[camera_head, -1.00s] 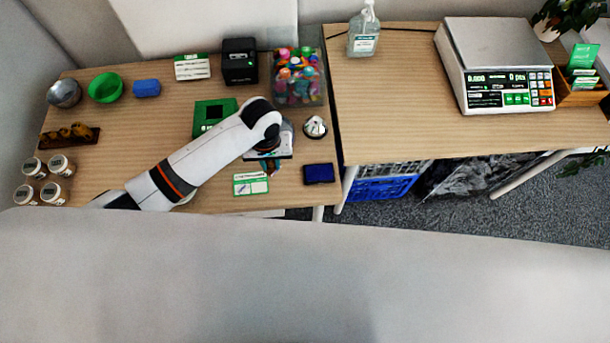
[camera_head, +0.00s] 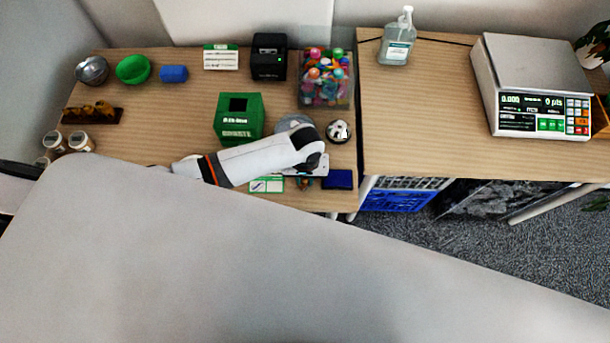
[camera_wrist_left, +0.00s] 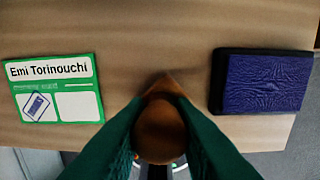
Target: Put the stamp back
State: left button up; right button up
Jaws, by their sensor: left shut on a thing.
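My left gripper (camera_wrist_left: 160,118) has green fingers shut on a brown wooden stamp (camera_wrist_left: 162,138), seen along its handle in the left wrist view. In the head view the gripper (camera_head: 305,181) is near the front edge of the left table, mostly hidden by my wrist. The stamp is between a green and white card (camera_wrist_left: 57,88), printed "Emi Torinouchi", and a dark blue ink pad (camera_wrist_left: 265,82). The card (camera_head: 267,186) and the pad (camera_head: 338,179) also show in the head view. I cannot tell whether the stamp touches the table. My right gripper is not in view.
A green box (camera_head: 238,120), a bell (camera_head: 338,131) and a clear bin of colourful items (camera_head: 325,80) stand behind the gripper. A grey round thing (camera_head: 294,122) is partly behind my arm. A scale (camera_head: 530,75) stands on the right table.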

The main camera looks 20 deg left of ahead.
pick_arm(q)
jog(key=shift+f, duration=0.15)
jog(key=o, duration=0.8)
notch_tip(320, 180, up, 12)
jog(key=shift+r, duration=0.2)
jog(key=shift+d, duration=0.1)
dwell(0.5)
